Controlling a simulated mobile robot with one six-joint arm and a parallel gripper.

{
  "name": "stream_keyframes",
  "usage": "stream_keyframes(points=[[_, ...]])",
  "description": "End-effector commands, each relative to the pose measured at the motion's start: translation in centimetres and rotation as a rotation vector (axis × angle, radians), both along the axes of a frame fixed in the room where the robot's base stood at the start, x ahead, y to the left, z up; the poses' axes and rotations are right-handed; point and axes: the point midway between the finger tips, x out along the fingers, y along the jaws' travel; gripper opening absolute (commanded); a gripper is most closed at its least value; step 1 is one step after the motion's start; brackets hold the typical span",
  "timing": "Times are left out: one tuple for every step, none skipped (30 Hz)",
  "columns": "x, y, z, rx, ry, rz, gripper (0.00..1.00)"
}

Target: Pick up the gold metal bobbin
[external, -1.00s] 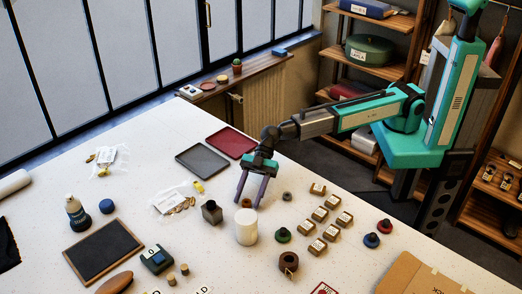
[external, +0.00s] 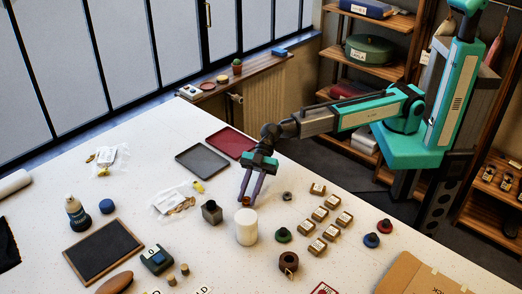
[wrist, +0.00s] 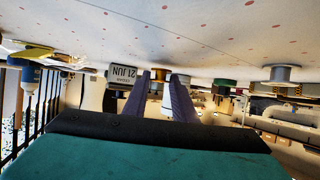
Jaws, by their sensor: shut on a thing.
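The gold metal bobbin (external: 246,201) is a small copper-gold spool on the white table, low between my fingertips. My gripper (external: 248,197) points down at it, with its two purple fingers shut on its sides. In the wrist view, where the table is at the top, a gold-brown bit of the bobbin (wrist: 160,74) shows between the fingertips of my gripper (wrist: 166,82). The fingers hide part of it. I cannot tell whether it has left the table surface.
A white cylinder (external: 246,227) stands close in front and a dark square jar (external: 212,212) to the left. A grey bobbin (external: 287,196) and several labelled blocks (external: 320,214) lie to the right. Grey (external: 202,161) and red (external: 231,143) trays lie behind.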

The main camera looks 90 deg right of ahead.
Motion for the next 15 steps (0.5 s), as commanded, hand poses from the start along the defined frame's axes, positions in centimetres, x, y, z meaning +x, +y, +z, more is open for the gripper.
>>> stream_keyframes(points=[[0.0,0.0,0.2,-0.001,-0.002,0.001,0.03],[0.0,0.0,0.4,-0.001,-0.002,0.001,0.03],[0.0,0.0,0.7,-0.001,-0.002,0.001,0.03],[0.0,0.0,1.0,0.0,-0.001,0.0,0.03],[0.0,0.0,1.2,0.0,-0.001,0.0,0.03],[0.0,0.0,1.6,0.0,-0.002,0.001,0.03],[0.0,0.0,1.8,0.0,-0.002,0.001,0.03],[0.0,0.0,2.0,0.001,-0.001,0.0,0.03],[0.0,0.0,2.3,0.0,-0.002,0.0,0.03],[-0.1,-0.1,2.5,-0.001,-0.001,0.0,0.03],[-0.6,-0.3,2.4,0.0,0.0,0.0,0.03],[-0.9,-0.5,2.4,-0.001,0.0,0.0,0.03],[-1.2,-0.7,2.5,-0.001,0.0,0.0,0.03],[-1.5,-0.8,2.5,-0.001,0.0,0.0,0.03],[-1.8,-1.0,2.5,-0.001,0.0,0.0,0.03]])
